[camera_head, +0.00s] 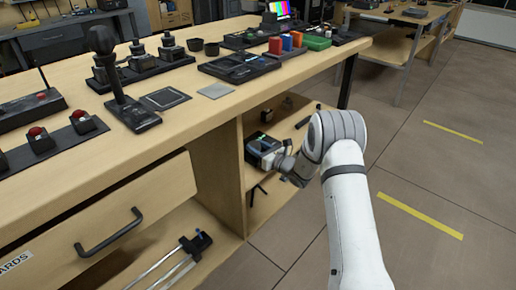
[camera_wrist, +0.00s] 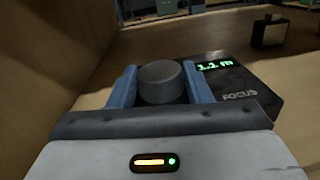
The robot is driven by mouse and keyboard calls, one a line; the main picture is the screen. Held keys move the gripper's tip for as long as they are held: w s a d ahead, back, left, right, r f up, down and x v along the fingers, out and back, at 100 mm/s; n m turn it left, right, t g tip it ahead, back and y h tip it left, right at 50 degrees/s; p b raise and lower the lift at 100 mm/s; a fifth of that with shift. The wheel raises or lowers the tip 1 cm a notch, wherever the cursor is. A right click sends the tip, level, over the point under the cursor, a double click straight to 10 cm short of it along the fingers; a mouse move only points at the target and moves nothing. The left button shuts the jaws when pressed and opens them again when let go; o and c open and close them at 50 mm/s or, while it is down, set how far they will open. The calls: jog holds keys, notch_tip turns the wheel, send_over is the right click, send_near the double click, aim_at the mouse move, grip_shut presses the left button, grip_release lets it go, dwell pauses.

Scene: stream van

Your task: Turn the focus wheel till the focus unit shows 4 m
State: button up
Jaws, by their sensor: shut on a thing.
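The focus unit (camera_wrist: 240,92) is a dark box marked FOCUS, standing on a shelf below the bench top. Its small green display (camera_wrist: 214,67) seems to read 1.1 m, though the digits are blurred. The focus wheel (camera_wrist: 163,80) is a dark grey round knob on top of the unit. My gripper (camera_wrist: 162,92) is shut on the wheel, with one blue finger on each side of it. In the head view the focus unit (camera_head: 262,146) shows inside the open shelf, and my gripper partly hides it.
The bench top (camera_head: 215,120) above the shelf carries a joystick (camera_head: 112,75), button boxes and coloured blocks. A wooden side wall (camera_wrist: 65,50) rises left of the gripper. A small dark item (camera_wrist: 270,31) stands behind the unit. The floor at right is clear.

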jog(key=shift+s+a+m+t+h+b, duration=0.15)
jog(key=shift+m+t+h+b, duration=0.2)
jog(key=shift+m+t+h, duration=0.55)
jog(key=shift+s+a+m+t+h+b, duration=0.1)
jog(key=shift+m+t+h+b, duration=0.25)
jog(key=shift+m+t+h, duration=0.5)
jog(key=shift+h, duration=0.45)
jog(key=o, duration=1)
jog(key=p+v, duration=0.2)
jog(key=v, duration=0.5)
jog(key=shift+s+d, duration=0.25)
